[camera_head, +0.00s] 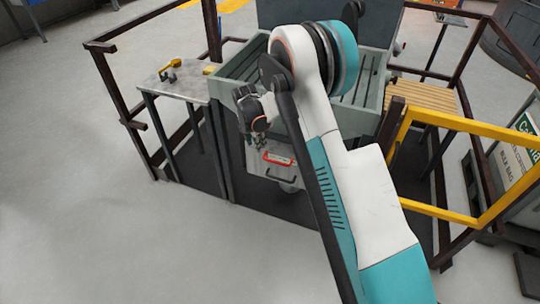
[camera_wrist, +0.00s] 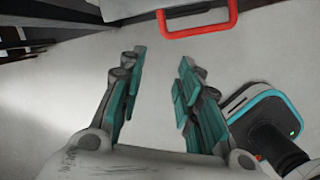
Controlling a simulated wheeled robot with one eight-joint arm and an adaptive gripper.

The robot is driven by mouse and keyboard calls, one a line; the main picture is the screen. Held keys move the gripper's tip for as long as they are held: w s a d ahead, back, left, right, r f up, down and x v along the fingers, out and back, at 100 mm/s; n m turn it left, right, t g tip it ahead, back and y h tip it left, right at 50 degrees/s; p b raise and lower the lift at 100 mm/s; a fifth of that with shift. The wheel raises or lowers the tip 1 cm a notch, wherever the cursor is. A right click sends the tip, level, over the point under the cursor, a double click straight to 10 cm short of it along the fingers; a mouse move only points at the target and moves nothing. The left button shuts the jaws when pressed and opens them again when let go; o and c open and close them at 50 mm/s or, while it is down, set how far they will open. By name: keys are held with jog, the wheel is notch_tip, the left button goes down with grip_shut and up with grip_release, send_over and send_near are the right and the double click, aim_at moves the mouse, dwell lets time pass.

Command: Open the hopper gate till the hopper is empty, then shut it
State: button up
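The grey-green hopper (camera_head: 236,68) stands in the railed frame in the head view, partly hidden behind my arm. I cannot tell how much is in it. Below its front, a red handle (camera_head: 279,159) shows on a pale box-like part, which I take to be the gate. I cannot tell whether the gate is open. In the wrist view, a red U-shaped handle (camera_wrist: 198,30) is at the top, beyond my fingertips. My gripper (camera_wrist: 160,65) is open and empty, apart from the handle. In the head view its fingers are not clear.
A grey side table (camera_head: 180,88) with yellow-handled items stands left of the hopper. Dark rails and posts (camera_head: 125,100) enclose the area. A yellow gate frame (camera_head: 450,120) and a bulk bag sign (camera_head: 520,158) are at right. The floor at left is clear.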

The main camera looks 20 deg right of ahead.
aim_at(276, 162)
jog(key=s+d+r+m, duration=0.3)
jog(key=d+m, duration=0.4)
jog(key=m, duration=0.6)
jog(key=b+x, duration=0.1)
jog(key=x, duration=0.3)
jog(key=b+x, duration=0.2)
jog(key=x, duration=0.3)
jog(key=a+b+x, duration=0.1)
jog(key=x, duration=0.3)
jog(key=shift+s+d+f, duration=0.1)
jog(key=shift+s+f, duration=0.2)
jog(key=shift+f, duration=0.2)
jog(key=shift+c, duration=0.2)
grip_shut()
